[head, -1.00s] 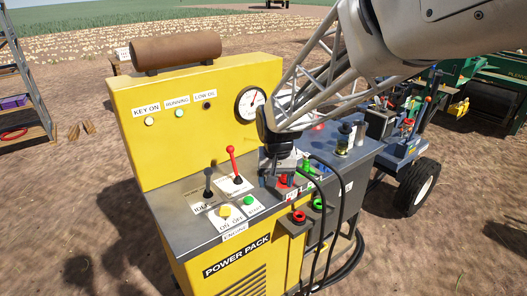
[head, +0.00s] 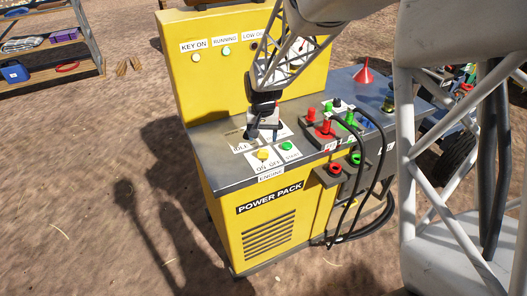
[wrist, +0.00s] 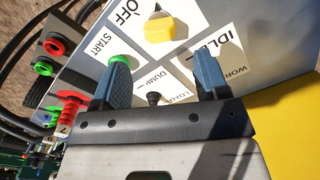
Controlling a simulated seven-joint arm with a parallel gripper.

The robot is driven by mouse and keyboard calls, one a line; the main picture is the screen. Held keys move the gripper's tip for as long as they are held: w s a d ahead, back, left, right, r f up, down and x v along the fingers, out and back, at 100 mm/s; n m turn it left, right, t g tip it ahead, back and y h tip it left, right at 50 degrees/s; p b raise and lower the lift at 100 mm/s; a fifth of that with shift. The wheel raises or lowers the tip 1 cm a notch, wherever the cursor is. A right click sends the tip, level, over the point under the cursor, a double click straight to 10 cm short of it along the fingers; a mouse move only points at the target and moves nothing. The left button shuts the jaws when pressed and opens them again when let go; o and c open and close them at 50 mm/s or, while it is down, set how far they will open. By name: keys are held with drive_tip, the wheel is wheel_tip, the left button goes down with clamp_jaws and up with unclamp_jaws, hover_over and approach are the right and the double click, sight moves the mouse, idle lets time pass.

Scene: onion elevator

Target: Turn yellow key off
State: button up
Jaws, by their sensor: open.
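The yellow key (head: 262,154) is a small yellow knob on the grey top of the power pack, on the ON/OFF engine label. In the wrist view the yellow key (wrist: 160,27) lies beyond the fingertips, close to the word OFF. My gripper (head: 265,135) is just behind the key, low over the IDLE and dump labels. In the wrist view my gripper (wrist: 162,75) is open with two blue fingers spread apart and nothing held. A dark lever knob (wrist: 154,98) shows between the fingers. The red lever's top is hidden.
A green start button (head: 287,146) sits right of the key. Red couplings (head: 326,127) and green couplings (head: 350,118) with black hoses (head: 385,160) stand to the right. The yellow panel (head: 210,90) with lamps rises behind. Open ground lies left and in front.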

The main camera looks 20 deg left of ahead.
sight(263, 150)
idle(0.3)
drive_tip(key=shift+f, duration=3.9)
drive_tip(key=c, duration=0.9)
